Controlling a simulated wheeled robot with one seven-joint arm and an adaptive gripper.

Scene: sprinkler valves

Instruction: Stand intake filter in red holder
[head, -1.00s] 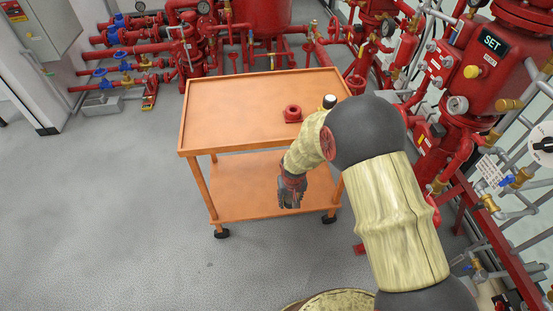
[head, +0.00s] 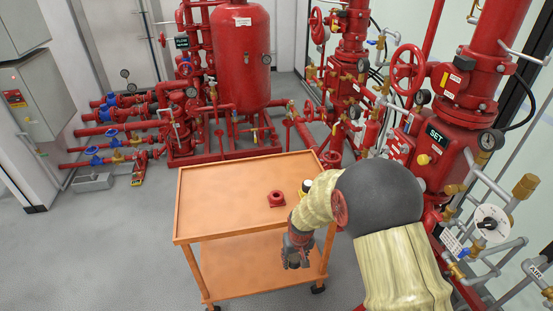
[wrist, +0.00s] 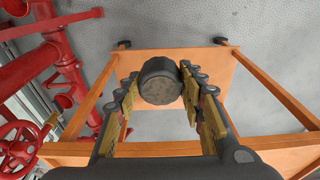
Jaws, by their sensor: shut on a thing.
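The red holder (head: 277,199), a small red piece with a round opening on top, stands on the orange cart's top (head: 225,195), right of its middle. My gripper (head: 297,262) hangs low at the cart's front right side, below the height of the top and left of my forearm. In the wrist view, my gripper (wrist: 160,100) is shut on a dark grey, round-ended cylinder, which I take for the intake filter (wrist: 160,82). The filter sits between the padded fingers, its end facing the camera. In the head view it cannot be made out against the dark fingers.
A small black and pale item (head: 306,186) shows behind my wrist at the cart top's right side, partly hidden. The cart has a raised rim and a lower shelf (head: 240,262). Red pipes and valves (head: 455,105) stand close on the right. The cart top's left half is clear.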

